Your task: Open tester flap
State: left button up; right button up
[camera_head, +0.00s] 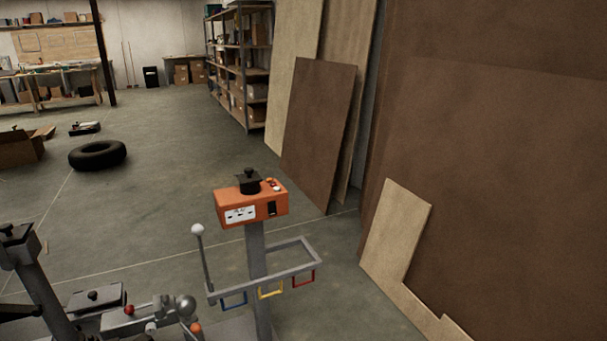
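An orange tester box (250,204) stands on a grey post (258,260) near the middle of the head view. A white panel with dark marks (240,215) is on its front left. A small black rectangular piece (272,208) is on its front right. A black piece with a knob (249,183) sits on top, with small red and white parts beside it. I cannot tell for certain which black piece is the flap, or whether it is open. Neither of my grippers can be made out.
A grey frame (290,248) with blue, yellow and red loops surrounds the post; a white-knobbed lever (200,250) stands left. Metal hitch-like parts (150,312) fill the lower left. Brown boards (320,130) lean at right. A tire (97,155) lies on open floor.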

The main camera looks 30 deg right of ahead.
aim_at(250, 176)
jog(key=z, duration=0.6)
jog(key=i, duration=0.1)
jog(key=j+z, duration=0.05)
